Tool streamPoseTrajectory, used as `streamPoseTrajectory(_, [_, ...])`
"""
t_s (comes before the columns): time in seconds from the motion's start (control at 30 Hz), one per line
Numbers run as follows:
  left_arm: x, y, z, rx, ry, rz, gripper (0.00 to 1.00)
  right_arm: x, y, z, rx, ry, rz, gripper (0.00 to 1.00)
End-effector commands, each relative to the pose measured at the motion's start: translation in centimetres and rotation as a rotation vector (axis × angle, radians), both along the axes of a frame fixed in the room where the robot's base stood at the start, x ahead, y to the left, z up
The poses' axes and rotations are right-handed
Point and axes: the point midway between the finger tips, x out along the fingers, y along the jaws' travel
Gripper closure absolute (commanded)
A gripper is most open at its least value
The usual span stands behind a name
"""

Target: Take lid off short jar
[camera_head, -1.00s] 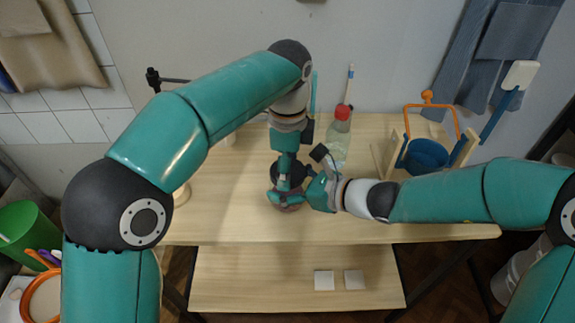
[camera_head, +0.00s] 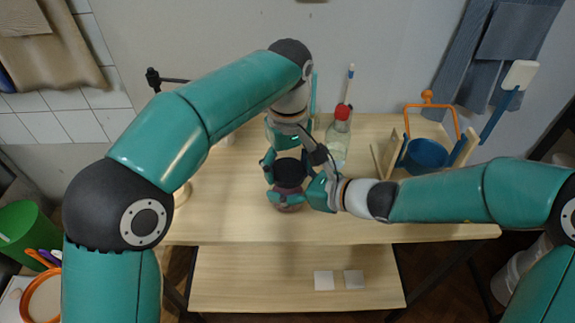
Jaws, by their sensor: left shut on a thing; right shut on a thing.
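The short jar (camera_head: 289,198) is a squat, dark purplish-brown vessel standing near the middle of the wooden table's front part. A black round lid (camera_head: 290,172) shows directly above it. My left gripper (camera_head: 287,168) comes down from above with a finger on either side of the lid and is shut on it. My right gripper (camera_head: 303,194) reaches in from the right at the jar's side and is shut on the jar, its fingertips partly hidden. I cannot tell whether there is a gap between lid and jar.
A clear bottle with a red cap (camera_head: 342,113) stands just behind the grippers. A wooden carrier with a blue bowl (camera_head: 426,155) and orange handle stands at the back right. The table's front left (camera_head: 215,215) is clear. Two white tiles (camera_head: 324,280) lie on the lower shelf.

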Motion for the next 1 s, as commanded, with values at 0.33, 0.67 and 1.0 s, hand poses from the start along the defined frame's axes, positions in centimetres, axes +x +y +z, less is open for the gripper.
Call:
streamPoseTrajectory(0.33, [0.22, 0.05, 0.01, -0.001, -0.005, 0.773, 0.67, -0.15, 0.15, 0.04, 0.001, -0.003, 0.006, 1.0])
streamPoseTrajectory(0.67, [0.25, 0.11, 0.05, -0.001, -0.004, 1.421, 0.67, -0.16, 0.15, 0.04, 0.001, -0.002, 0.007, 1.0])
streamPoseTrajectory(1.0, [0.26, 0.1, 0.1, -0.002, -0.005, 1.488, 0.68, -0.14, 0.12, 0.03, 0.001, -0.002, 0.006, 1.0])
